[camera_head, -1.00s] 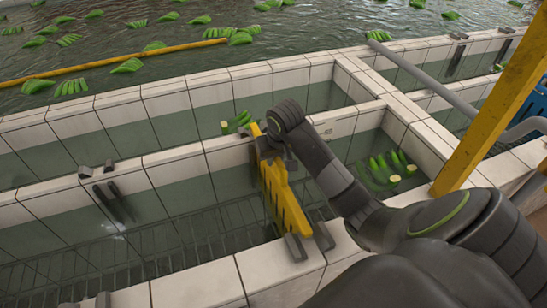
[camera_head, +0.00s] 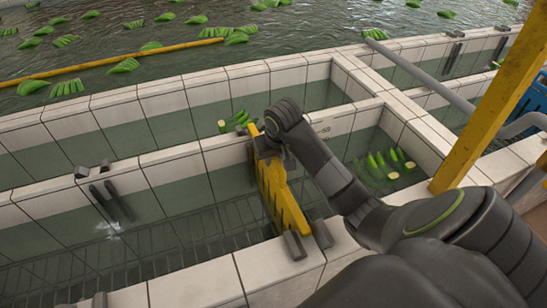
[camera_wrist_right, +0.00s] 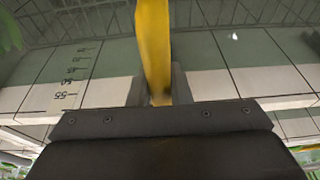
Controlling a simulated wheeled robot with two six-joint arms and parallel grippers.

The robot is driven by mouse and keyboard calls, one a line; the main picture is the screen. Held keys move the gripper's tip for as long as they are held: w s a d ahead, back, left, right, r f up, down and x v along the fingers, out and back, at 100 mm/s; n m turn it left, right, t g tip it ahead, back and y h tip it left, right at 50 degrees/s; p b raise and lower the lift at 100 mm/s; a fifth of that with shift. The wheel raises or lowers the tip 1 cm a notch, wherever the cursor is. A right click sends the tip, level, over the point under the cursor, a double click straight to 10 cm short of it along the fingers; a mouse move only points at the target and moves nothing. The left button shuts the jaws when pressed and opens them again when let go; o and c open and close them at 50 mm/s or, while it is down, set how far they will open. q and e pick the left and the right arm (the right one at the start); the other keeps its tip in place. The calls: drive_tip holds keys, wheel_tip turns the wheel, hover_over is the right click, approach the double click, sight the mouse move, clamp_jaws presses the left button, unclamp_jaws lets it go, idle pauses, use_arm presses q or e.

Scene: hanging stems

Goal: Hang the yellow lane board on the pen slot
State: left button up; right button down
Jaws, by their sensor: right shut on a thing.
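The yellow lane board (camera_head: 281,195) stands on edge across a pen channel, between the middle tiled wall and the near wall. Its near end is beside a pair of dark slot brackets (camera_head: 308,240) on the near wall; I cannot tell whether it is seated there. My right gripper (camera_head: 266,150) is shut on the board's far upper part, by the middle wall, and hides the far end and any slot there. In the right wrist view the board (camera_wrist_right: 153,45) runs between the two fingers (camera_wrist_right: 158,88). My left gripper is not in view.
Another empty bracket pair (camera_head: 95,170) with dark rails sits on the middle wall at left. Green banana bunches float in the pen at right (camera_head: 385,168) and in the far water. A yellow post (camera_head: 490,110) and grey pipe (camera_head: 430,80) stand at right.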

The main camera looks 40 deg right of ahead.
drive_tip(key=shift+f+b, duration=0.25)
drive_tip(key=shift+b, duration=0.1)
unclamp_jaws()
idle(0.8)
drive_tip(key=shift+p+v, duration=1.85)
drive_tip(key=shift+v, duration=2.1)
drive_tip(key=shift+p+v, duration=0.95)
drive_tip(key=shift+v, duration=0.2)
drive_tip(key=shift+s, duration=0.1)
drive_tip(key=shift+f, duration=0.15)
